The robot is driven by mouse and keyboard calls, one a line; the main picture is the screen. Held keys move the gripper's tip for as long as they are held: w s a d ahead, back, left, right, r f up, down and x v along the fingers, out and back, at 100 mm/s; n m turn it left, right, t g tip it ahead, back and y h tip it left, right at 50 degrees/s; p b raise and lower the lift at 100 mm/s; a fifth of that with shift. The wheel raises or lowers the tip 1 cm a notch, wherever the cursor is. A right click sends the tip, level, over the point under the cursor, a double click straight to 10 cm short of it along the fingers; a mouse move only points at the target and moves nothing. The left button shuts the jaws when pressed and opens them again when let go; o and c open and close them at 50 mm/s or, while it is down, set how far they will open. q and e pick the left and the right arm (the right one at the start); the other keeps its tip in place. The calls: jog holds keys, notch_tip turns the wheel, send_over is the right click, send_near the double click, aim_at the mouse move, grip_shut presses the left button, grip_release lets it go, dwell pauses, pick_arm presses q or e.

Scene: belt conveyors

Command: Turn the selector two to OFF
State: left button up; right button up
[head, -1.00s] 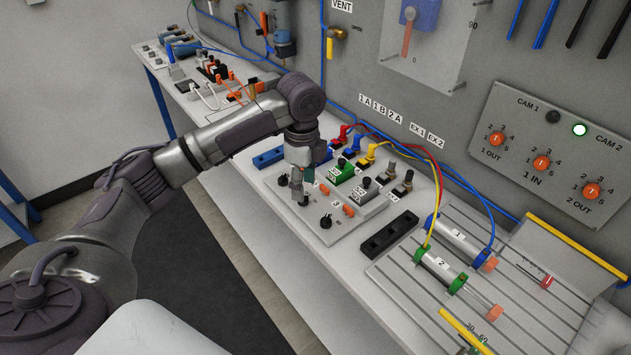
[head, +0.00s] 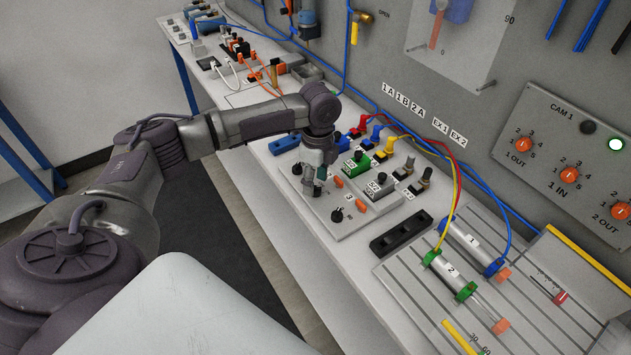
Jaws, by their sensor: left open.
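A pale control panel (head: 349,231) lies on the bench, with black rotary selector knobs along its near edge. One knob (head: 297,169) shows to the left of my left gripper. Another knob (head: 337,215), near the label 3, shows to its right and is clear of it. My left gripper (head: 317,186) is open and points down over the spot between these two knobs. It mostly hides selector two there, so the knob's setting and any contact cannot be told. My right gripper is not in view.
Orange parts (head: 361,204) sit just behind the knobs. Green (head: 355,164) and grey (head: 380,188) switch blocks stand behind the gripper. A black block (head: 401,234) and a slotted plate with cylinders (head: 463,240) lie to the right. Blue, yellow and red hoses run behind.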

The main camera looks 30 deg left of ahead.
pick_arm(q)
jog(key=shift+s+f, duration=0.1)
jog(key=shift+f, duration=0.7)
grip_shut()
jog(key=shift+r+p, duration=0.15)
jog(key=shift+p, duration=0.45)
jog(key=n+p, duration=0.8)
jog(key=p, duration=0.1)
jog(key=shift+s+r+h+p, duration=0.1)
jog(key=shift+s+h+p, duration=0.05)
jog(key=shift+h+p, duration=0.2)
jog(key=shift+n+p, duration=1.2)
jog(key=shift+n, duration=0.8)
jog(key=shift+f, duration=0.25)
